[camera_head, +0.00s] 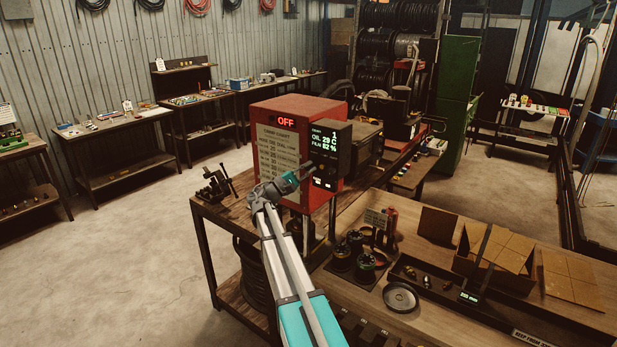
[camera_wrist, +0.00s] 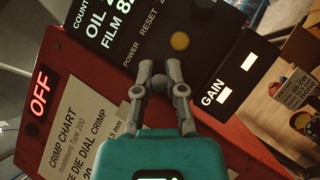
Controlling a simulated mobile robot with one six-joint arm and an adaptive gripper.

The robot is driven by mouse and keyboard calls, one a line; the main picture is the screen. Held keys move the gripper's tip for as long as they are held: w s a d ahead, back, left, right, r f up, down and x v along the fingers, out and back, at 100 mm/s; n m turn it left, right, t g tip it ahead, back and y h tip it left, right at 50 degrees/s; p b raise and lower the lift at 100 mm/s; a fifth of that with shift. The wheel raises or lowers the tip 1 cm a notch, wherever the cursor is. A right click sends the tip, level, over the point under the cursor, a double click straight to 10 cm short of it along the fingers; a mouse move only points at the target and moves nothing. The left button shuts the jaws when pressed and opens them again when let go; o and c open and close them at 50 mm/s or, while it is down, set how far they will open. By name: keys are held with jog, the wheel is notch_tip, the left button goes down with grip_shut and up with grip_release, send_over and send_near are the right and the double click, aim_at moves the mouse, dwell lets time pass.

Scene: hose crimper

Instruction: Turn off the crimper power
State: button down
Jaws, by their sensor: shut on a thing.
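The OFF sign also shows in the wrist view (camera_wrist: 40,92). My gripper (camera_head: 306,172) reaches to this panel. In the wrist view my gripper (camera_wrist: 160,72) has its fingers closed around a small knob-like power control (camera_wrist: 159,84), near the POWER label. The fingers partly hide it. A yellow round button (camera_wrist: 180,41) stands just beyond the fingertips, near the RESET label.
A crimp chart (camera_head: 279,146) is on the red face. A GAIN label with white buttons (camera_wrist: 222,97) is close to the fingers' right. A right-hand bench (camera_head: 450,320) carries dies, a round dish (camera_head: 400,297) and cardboard boxes (camera_head: 497,248). The floor at left is clear.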

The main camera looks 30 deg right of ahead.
jog(key=shift+d+f+m+g+h+b, duration=0.1)
jog(key=shift+f+m+g+h+b, duration=0.2)
jog(key=shift+m+g+h+b, duration=0.5)
jog(key=c, duration=0.7)
grip_release()
jog(key=shift+r+n+t+y+p, duration=0.3)
jog(key=shift+r+t+y+p, duration=0.1)
jog(key=shift+t+p, duration=0.1)
